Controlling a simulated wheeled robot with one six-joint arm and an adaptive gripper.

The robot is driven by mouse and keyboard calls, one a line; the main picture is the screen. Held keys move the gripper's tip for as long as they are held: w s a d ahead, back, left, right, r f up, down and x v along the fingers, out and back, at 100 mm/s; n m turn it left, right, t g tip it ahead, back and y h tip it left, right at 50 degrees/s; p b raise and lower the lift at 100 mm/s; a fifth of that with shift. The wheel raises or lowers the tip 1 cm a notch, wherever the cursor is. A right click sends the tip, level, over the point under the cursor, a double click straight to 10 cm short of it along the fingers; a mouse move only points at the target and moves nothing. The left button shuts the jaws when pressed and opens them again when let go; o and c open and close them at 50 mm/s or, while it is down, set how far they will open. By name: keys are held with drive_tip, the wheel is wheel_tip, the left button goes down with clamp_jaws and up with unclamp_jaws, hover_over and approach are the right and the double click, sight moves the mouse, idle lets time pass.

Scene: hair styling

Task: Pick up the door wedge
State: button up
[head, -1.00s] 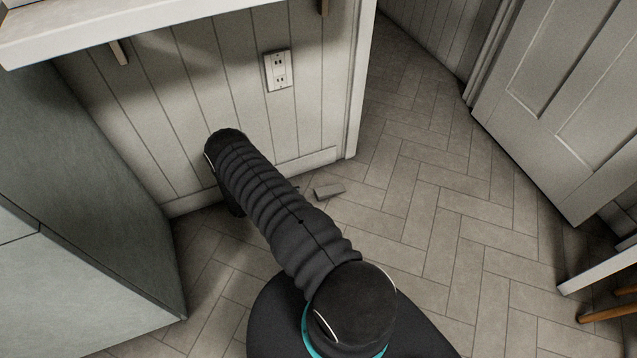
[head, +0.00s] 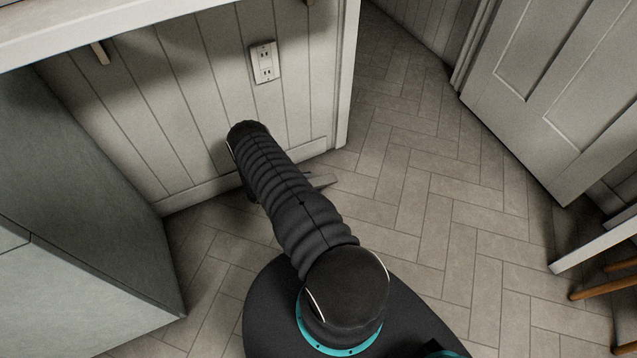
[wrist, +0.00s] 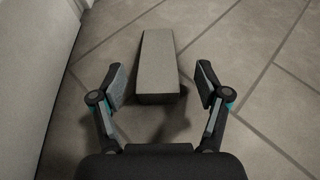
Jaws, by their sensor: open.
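The door wedge (wrist: 158,70) is a grey-beige tapered block lying on the tiled floor. In the wrist view its thick end faces my gripper (wrist: 160,88) and its narrow end points away. My gripper is open, with one finger to the left and one to the right of the wedge's near end. Neither finger appears to touch it. In the head view only part of the wedge (head: 322,181) shows beside my arm, which hides the rest.
A panelled wall with an outlet (head: 265,62) stands close behind the wedge. A grey cabinet (head: 90,190) is at the left. A white door (head: 560,90) and wooden chair legs (head: 605,285) are at the right. The floor (head: 430,220) between is clear.

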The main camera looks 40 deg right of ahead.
sight(320, 181)
drive_tip(key=x, duration=0.4)
drive_tip(key=shift+w+r, duration=0.1)
drive_tip(key=c, duration=1.4)
